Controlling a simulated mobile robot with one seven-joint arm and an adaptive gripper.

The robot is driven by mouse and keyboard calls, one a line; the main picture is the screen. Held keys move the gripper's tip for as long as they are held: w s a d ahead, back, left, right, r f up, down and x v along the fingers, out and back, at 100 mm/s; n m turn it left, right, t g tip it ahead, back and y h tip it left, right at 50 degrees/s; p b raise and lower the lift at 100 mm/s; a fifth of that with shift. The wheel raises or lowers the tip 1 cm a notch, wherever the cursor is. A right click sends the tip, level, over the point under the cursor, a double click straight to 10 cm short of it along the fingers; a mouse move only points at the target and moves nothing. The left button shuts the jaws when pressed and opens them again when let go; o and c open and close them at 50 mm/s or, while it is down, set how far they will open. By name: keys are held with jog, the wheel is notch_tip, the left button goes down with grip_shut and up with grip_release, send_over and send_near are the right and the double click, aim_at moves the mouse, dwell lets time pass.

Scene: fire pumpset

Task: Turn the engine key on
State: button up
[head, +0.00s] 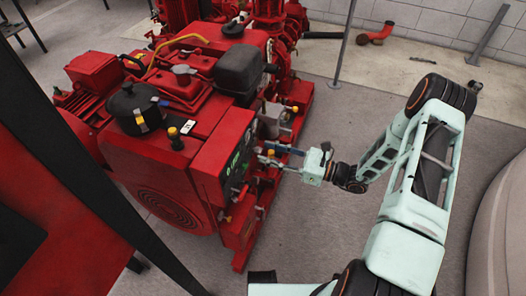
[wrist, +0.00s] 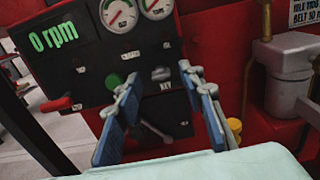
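The control panel (wrist: 85,65) of the red pumpset fills the upper middle of the wrist view. A small grey knob (wrist: 161,74), which looks like the engine key, sits on the panel above a small label (wrist: 165,87) too blurred to read surely. My gripper (wrist: 160,76) is open, with its blue-padded fingers to the left and right of this knob. The space between the fingers looks empty; I cannot tell whether the tips touch the panel. In the head view my gripper (head: 268,155) is at the front of the dark panel (head: 238,158), where the key cannot be made out.
The panel has two round gauges (wrist: 120,14), a green "0 rpm" display (wrist: 53,37), a green button (wrist: 113,82), a red lever (wrist: 57,103) and a grey lever (wrist: 155,131) low between my fingers. A grey filter-like part (wrist: 288,85) stands to the right. The floor (head: 310,220) before the pumpset is clear.

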aim_at(258, 150)
jog(key=shift+x, duration=1.2)
grip_shut()
jog(key=shift+m, duration=0.4)
jog(key=shift+w+d+m+p, duration=0.1)
jog(key=shift+m+p, duration=0.8)
jog(key=shift+m, duration=3.1)
jog(key=shift+f, duration=0.1)
